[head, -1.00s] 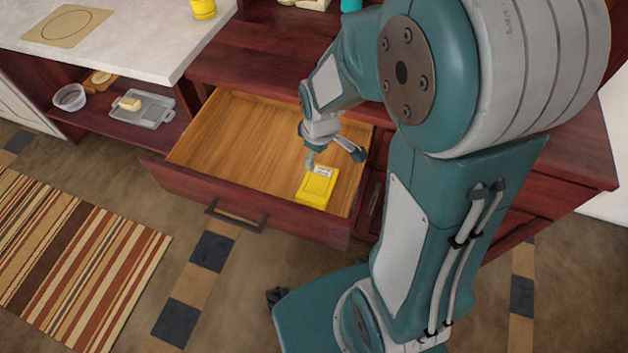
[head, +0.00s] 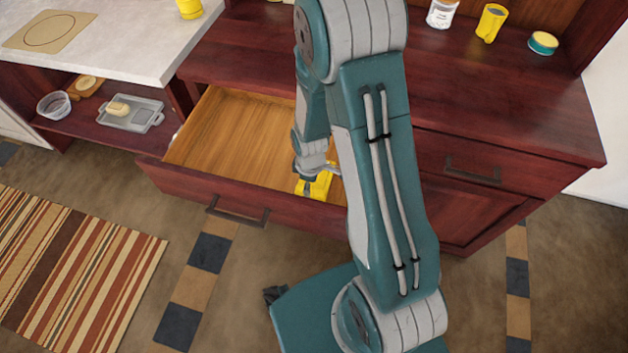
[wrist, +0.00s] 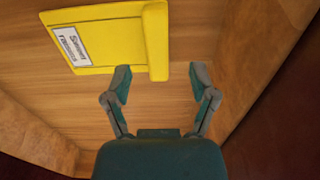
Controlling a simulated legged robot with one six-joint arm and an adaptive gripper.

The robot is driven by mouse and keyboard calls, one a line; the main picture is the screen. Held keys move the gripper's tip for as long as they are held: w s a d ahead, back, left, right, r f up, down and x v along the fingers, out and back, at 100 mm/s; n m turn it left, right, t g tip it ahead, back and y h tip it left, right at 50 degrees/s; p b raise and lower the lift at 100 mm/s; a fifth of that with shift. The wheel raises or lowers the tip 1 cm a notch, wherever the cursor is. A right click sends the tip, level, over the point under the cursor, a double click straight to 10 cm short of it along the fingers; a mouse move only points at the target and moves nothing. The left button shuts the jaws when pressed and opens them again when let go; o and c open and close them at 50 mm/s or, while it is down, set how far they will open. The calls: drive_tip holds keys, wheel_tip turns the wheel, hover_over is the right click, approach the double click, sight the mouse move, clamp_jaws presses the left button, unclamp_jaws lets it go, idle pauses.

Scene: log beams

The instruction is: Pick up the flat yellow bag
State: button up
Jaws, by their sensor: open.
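The flat yellow bag (wrist: 115,38) lies on the wooden floor of the open drawer (head: 225,137), with a white label facing up. In the head view the bag (head: 317,188) is partly hidden by my arm and gripper. My gripper (wrist: 160,72) is open and empty, its two fingers spread apart. In the wrist view the bag's thicker folded edge is just ahead of the fingertips, and most of the bag lies to the left. In the head view my gripper (head: 325,170) appears over the bag; whether it touches is unclear.
The drawer walls stand close around my gripper, with a side wall (wrist: 262,62) at right. The dark red counter (head: 490,95) holds a white can (head: 441,13), a yellow container (head: 490,22) and a round tin (head: 543,43). The drawer's left part is empty.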

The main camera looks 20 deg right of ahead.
drive_tip(key=f, duration=0.4)
drive_tip(key=shift+w+f, duration=0.2)
drive_tip(key=shift+d+f, duration=0.15)
drive_tip(key=shift+f, duration=0.1)
drive_tip(key=shift+a, duration=0.2)
clamp_jaws()
